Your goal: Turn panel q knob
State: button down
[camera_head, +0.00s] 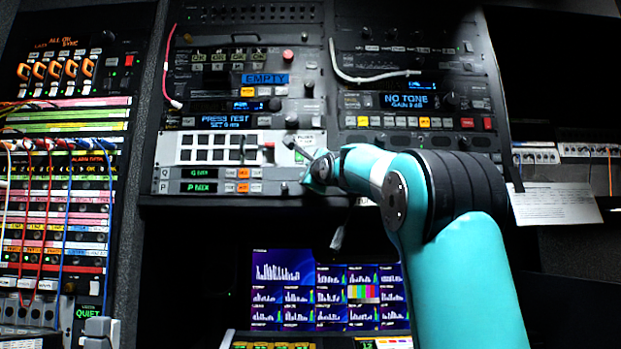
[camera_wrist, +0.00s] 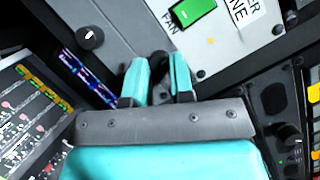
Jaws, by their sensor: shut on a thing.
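My gripper (camera_head: 308,176) is at the right end of these rows in the head view and covers what lies there. In the wrist view my gripper (camera_wrist: 160,74) has its two teal fingers close together, shut on a dark knob (camera_wrist: 158,60). Only a little of that knob shows between the fingertips. The head view hides the knob, and its label cannot be read.
Another black knob with a white mark (camera_wrist: 90,38) is near the fingers, apart from them. A green fan switch (camera_wrist: 194,11) is above them. A monitor screen (camera_head: 329,294) sits below the rack. A white cable (camera_head: 368,74) hangs across the right unit.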

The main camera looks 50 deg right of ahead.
jog(key=shift+f+m+h, duration=0.15)
jog(key=shift+m+h, duration=0.15)
jog(key=shift+m, duration=0.4)
jog(key=shift+b, duration=0.3)
jog(key=c, duration=1)
grip_release()
jog(key=b+v, duration=0.3)
jog(key=v, duration=0.2)
jog(key=b+v, duration=0.3)
jog(key=v, duration=0.3)
jog(key=b+v, duration=0.4)
jog(key=v, duration=0.2)
jog(key=shift+f, duration=0.3)
jog(key=shift+s, duration=0.1)
